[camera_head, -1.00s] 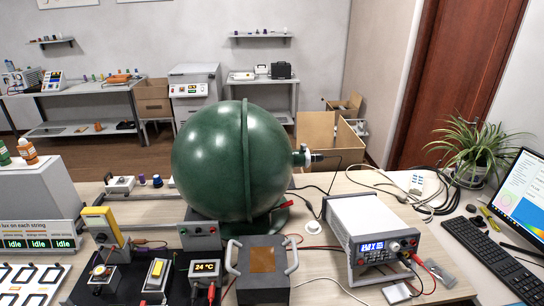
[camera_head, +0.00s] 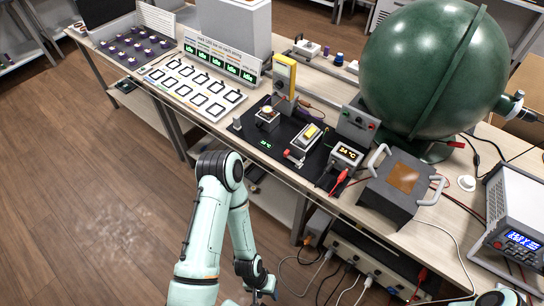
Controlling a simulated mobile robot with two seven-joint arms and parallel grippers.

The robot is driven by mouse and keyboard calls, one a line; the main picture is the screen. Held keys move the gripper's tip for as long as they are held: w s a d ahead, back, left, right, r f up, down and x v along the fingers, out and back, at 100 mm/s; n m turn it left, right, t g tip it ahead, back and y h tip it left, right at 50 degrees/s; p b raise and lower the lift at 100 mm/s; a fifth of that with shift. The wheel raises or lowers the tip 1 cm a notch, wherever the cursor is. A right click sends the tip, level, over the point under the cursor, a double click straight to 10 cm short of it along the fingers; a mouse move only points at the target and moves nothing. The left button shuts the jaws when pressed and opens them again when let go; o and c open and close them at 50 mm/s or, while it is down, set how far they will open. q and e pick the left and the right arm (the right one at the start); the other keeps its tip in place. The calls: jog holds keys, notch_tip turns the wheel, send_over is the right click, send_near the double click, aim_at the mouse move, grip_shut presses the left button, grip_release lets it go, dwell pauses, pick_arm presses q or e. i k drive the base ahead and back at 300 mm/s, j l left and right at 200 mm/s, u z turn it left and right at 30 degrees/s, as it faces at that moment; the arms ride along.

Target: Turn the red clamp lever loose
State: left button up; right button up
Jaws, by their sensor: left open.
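A red lever (camera_head: 456,144) sticks out at the foot of the large green sphere (camera_head: 432,68), on its right side. A second small red part (camera_head: 287,153) shows on the holder with the yellow block (camera_head: 311,132); from here I cannot tell which one is the clamp lever. My left gripper (camera_head: 262,292) is low at the bottom edge, in front of the bench and below its top, partly cut off. It is open and far from both red parts. My right gripper is not in view.
Open floor (camera_head: 110,195) lies at the left.

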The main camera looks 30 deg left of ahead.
aim_at(287, 154)
jog(key=k+j+u, duration=0.1)
jog(key=u, duration=0.7)
